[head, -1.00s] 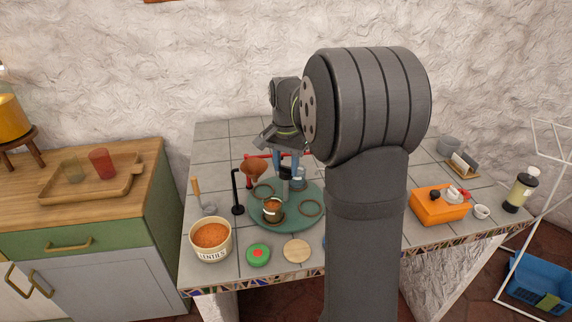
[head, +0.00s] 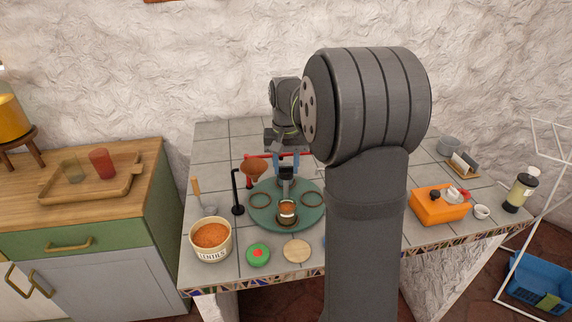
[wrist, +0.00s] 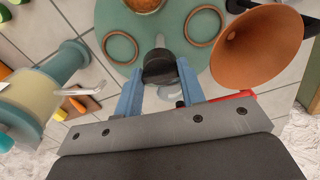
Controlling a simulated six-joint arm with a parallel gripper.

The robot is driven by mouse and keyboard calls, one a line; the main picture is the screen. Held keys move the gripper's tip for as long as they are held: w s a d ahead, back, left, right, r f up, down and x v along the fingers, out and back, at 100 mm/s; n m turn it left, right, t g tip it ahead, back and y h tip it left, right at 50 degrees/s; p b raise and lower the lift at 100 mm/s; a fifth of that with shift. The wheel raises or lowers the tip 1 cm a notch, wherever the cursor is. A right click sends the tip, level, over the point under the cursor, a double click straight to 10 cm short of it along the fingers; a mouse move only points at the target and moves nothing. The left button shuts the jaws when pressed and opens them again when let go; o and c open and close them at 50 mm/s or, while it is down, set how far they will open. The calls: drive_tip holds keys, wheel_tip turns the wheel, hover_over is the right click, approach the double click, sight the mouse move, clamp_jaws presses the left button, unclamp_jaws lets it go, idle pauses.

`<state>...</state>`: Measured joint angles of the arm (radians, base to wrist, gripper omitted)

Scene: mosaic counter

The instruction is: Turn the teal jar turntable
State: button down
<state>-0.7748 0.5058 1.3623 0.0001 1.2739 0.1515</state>
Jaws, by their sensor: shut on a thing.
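The teal turntable (head: 262,217) is a round disc on the tiled counter. Copper-coloured rings lie on it, one at the left (head: 259,200) and one at the right (head: 312,199). A small jar with orange contents (head: 287,209) stands at its front edge; part of it shows at the top of the wrist view (wrist: 144,4). My gripper (wrist: 159,82) has its blue fingers shut on the dark knob (wrist: 160,66) at the end of the turntable's handle, on the back side of the disc.
A copper funnel (head: 253,168) on a black stand (head: 237,192) is close to the left of my gripper. A lentil crock (head: 211,238), a green lid (head: 258,254) and a wooden disc (head: 297,250) stand in front. An orange box (head: 440,206) is at the right.

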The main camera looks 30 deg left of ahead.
drive_tip(key=shift+r+n, duration=0.1)
drive_tip(key=shift+n, duration=0.9)
drive_tip(key=c, duration=0.9)
unclamp_jaws()
